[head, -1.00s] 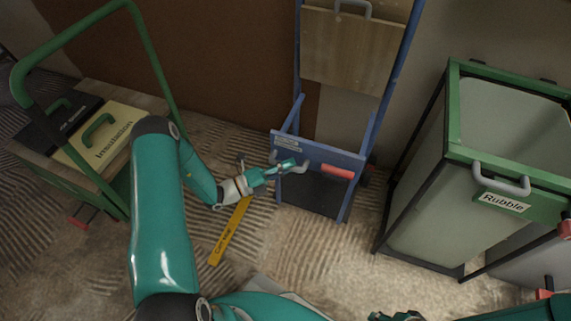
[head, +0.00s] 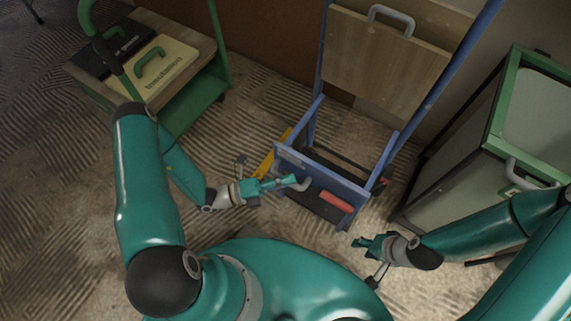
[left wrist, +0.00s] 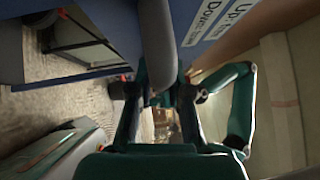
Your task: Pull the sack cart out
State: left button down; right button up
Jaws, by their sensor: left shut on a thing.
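The blue sack cart (head: 335,176) stands in the middle of the head view, with a wooden board (head: 385,60) on its upper frame. Its low blue front panel carries a grey handle (head: 303,185) and a red bar (head: 336,202). My left gripper (head: 292,181) is shut on the grey handle. In the left wrist view the handle (left wrist: 157,45) runs between the fingers, near labels reading "Up" and "Down" on the blue panel. My right gripper (head: 362,242) hangs in front of the cart's right side, apart from it; its opening is too small to tell.
A green trolley (head: 205,85) with black and cream cases stands at the back left. A green-framed bin (head: 470,165) stands close on the cart's right. A yellow strip (head: 266,167) lies on the floor at the cart's left, partly hidden. Ribbed floor is free at left.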

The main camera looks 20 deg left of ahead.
pick_arm(q)
jog(key=shift+s+d+f, duration=0.15)
jog(key=shift+s, duration=0.4)
jog(key=c, duration=1.1)
grip_release()
jog(key=shift+s, duration=0.1)
jog(key=shift+a, duration=0.2)
jog(key=shift+a, duration=0.15)
jog(key=v, duration=1.1)
jog(key=shift+s+a, duration=0.25)
